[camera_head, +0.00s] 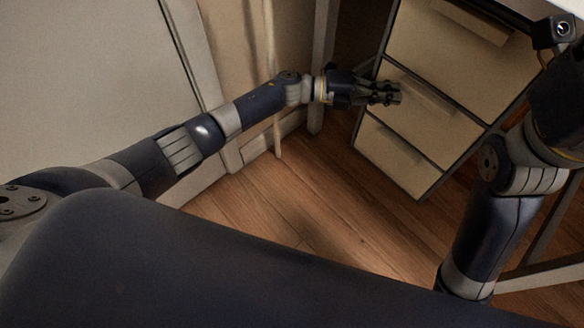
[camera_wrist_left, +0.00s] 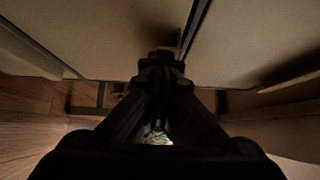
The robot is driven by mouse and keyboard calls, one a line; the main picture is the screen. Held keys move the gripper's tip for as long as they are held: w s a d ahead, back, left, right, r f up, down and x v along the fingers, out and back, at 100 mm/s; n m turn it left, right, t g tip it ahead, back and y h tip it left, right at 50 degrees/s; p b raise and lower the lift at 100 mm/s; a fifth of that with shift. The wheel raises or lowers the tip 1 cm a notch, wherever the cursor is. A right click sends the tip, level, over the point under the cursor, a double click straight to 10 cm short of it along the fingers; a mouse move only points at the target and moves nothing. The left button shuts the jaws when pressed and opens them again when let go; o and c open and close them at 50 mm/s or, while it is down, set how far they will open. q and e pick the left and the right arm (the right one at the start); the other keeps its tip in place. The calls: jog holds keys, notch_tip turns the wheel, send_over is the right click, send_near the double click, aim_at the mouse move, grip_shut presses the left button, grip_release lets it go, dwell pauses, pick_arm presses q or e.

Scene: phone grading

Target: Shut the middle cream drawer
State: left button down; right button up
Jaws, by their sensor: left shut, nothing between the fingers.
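A cabinet with three cream drawers stands at the upper right of the head view. The middle cream drawer (camera_head: 440,112) lies between the top drawer (camera_head: 440,45) and the bottom drawer (camera_head: 395,158). Its front looks about level with its neighbours; I cannot tell whether a small gap remains. My left gripper (camera_head: 397,93) is shut and empty, with its fingertips at the left part of the middle drawer's front; contact cannot be made out. In the left wrist view the shut fingers (camera_wrist_left: 167,58) point at cream drawer fronts split by a dark seam. My right gripper is out of view.
A pale handle strip (camera_head: 475,20) runs along the top drawer. A white wall panel (camera_head: 90,75) lies behind my left arm. Bare wooden floor (camera_head: 300,205) is free in front of the cabinet. A table edge (camera_head: 567,6) shows at the upper right.

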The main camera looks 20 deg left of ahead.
pick_arm(q)
jog(key=shift+w+r, duration=0.15)
jog(key=shift+w, duration=0.05)
jog(key=shift+r, duration=0.55)
notch_tip(320, 180, up, 9)
jog(key=shift+s+f, duration=0.15)
jog(key=shift+s, duration=0.05)
